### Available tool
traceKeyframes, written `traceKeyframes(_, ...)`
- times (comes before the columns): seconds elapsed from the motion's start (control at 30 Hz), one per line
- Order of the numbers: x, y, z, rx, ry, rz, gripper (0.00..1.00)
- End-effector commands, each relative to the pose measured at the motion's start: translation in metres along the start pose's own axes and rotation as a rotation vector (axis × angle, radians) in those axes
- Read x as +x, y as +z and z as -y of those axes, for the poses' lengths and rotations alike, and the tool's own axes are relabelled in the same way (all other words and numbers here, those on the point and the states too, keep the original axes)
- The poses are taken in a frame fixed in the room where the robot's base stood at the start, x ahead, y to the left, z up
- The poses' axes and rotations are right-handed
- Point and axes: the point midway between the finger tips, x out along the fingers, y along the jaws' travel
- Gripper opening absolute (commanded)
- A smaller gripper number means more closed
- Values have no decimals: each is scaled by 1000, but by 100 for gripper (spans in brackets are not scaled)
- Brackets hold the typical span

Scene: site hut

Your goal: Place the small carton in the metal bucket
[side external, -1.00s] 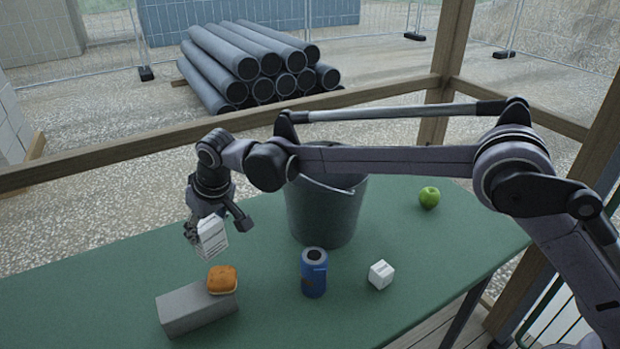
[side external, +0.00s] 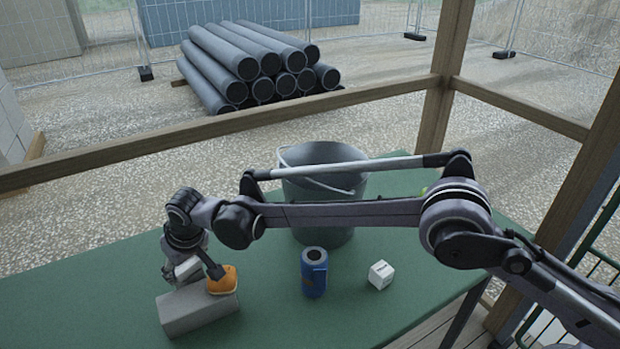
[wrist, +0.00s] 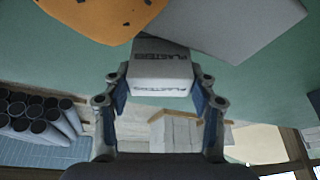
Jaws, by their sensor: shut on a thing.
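My gripper (side external: 192,266) is shut on a small white carton (side external: 187,269), low over the table at the left, right by the grey block. The wrist view shows the carton (wrist: 160,78) between both fingers, with "PLASTERS" printed on it. I cannot tell whether the carton touches the block or the table. The grey metal bucket (side external: 322,237) stands upright behind my arm, to the right of my gripper. Its mouth is open and its handle lies at the front; my arm link crosses in front of it.
An orange rounded thing (side external: 226,281) rests on the grey block (side external: 198,312). A green apple is almost hidden behind my arm. The green table (side external: 270,310) is clear around the can.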

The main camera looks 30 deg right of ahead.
Motion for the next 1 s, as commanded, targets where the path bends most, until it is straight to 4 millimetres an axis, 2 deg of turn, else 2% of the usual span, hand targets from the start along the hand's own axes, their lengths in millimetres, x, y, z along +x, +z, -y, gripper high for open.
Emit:
traceKeyframes(0.23, 3, 1, 0, 0, 0, 0, 31)
traceKeyframes(0.27, 3, 1, 0, 0, 0, 0, 60)
traceKeyframes(0.33, 3, 1, 0, 0, 0, 0, 80)
traceKeyframes(0.77, -2, -1, 0, 0, 0, 0, 80)
traceKeyframes(1.0, -34, 0, 0, -1, 0, 0, 80)
